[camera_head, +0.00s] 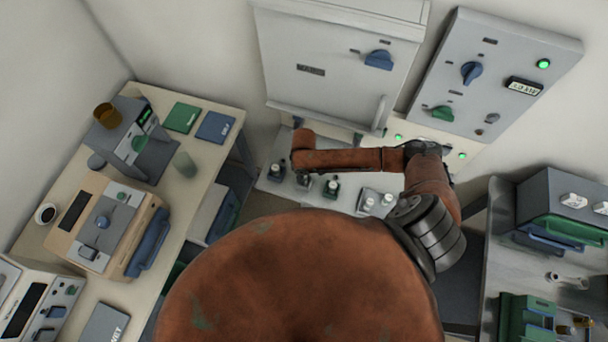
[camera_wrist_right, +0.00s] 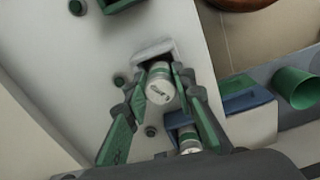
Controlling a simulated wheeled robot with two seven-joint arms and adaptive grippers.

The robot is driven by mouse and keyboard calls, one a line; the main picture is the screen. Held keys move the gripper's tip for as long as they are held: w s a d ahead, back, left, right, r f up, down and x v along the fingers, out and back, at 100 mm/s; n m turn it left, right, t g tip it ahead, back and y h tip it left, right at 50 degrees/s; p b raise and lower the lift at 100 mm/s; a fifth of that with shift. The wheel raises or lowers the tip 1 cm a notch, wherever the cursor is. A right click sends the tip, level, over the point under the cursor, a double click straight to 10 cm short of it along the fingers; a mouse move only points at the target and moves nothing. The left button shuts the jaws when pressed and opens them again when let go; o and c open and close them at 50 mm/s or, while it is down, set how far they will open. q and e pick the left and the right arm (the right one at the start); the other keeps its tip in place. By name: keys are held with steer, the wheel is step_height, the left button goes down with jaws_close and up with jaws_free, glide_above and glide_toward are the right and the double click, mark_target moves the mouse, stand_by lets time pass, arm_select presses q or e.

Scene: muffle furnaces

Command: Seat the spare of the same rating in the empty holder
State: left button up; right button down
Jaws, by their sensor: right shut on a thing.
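In the right wrist view my right gripper (camera_wrist_right: 162,88) is shut on a white cylindrical fuse (camera_wrist_right: 160,88) with a green band, its marked end face toward the camera. The fuse's far end is at a grey-rimmed dark holder (camera_wrist_right: 152,48) on the pale panel; I cannot tell how far in it is. A second white fuse (camera_wrist_right: 189,139) with a green band sits just below, by a blue part. In the head view my right arm reaches over the pale fuse panel (camera_head: 345,203); its gripper is hard to make out there. My left gripper is not in view.
In the head view, white capped pieces (camera_head: 368,201) stand on the panel's right part. A white cabinet (camera_head: 330,60) and a switch panel (camera_head: 500,75) rise behind. A cluttered bench (camera_head: 65,190) is at left, a grey side table (camera_head: 492,270) at right.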

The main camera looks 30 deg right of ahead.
steer(key=c, duration=1.5)
jaws_free()
steer(key=shift+c, duration=0.2)
step_height(320, 180, up, 12)
